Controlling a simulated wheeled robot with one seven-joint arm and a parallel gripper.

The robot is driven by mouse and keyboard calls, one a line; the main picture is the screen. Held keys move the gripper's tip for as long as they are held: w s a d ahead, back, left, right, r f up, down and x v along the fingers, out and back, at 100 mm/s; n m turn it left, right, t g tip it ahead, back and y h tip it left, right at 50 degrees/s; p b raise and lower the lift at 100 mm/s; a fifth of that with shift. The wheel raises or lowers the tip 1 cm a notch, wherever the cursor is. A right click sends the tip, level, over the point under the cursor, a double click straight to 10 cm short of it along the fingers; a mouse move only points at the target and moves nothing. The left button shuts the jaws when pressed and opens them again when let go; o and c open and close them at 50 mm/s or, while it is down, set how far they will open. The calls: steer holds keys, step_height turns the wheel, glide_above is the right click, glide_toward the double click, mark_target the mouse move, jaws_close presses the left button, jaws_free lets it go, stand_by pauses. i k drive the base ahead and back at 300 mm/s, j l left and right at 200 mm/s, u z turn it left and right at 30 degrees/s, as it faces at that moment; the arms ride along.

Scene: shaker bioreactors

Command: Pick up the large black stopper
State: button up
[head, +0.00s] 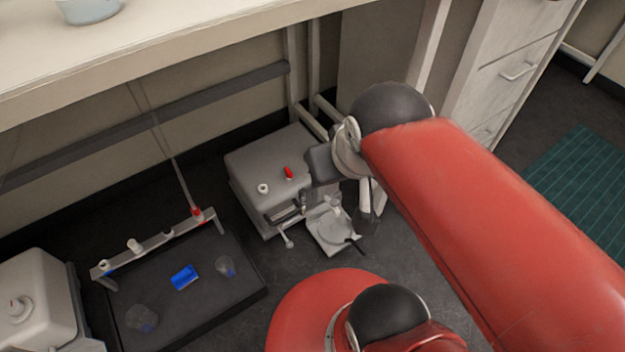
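I cannot make out a large black stopper in the head view. My gripper (364,208) hangs at the end of my red arm, near the right side of a grey box-shaped device (262,163) on the floor. My wrist covers part of that area. The fingers are small and partly hidden, so I cannot tell whether they are open or shut, or whether anything is between them.
A small device with a round plate (334,229) stands beside the grey box. A dark shaker platform (215,297) holds a blue block (185,277) and clear vessels (225,266). A white machine (40,300) stands at left. A bench (170,45) overhangs, with drawers (510,75) at right.

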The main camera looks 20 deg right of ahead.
mark_target(164, 227)
steer(key=u, duration=1.25)
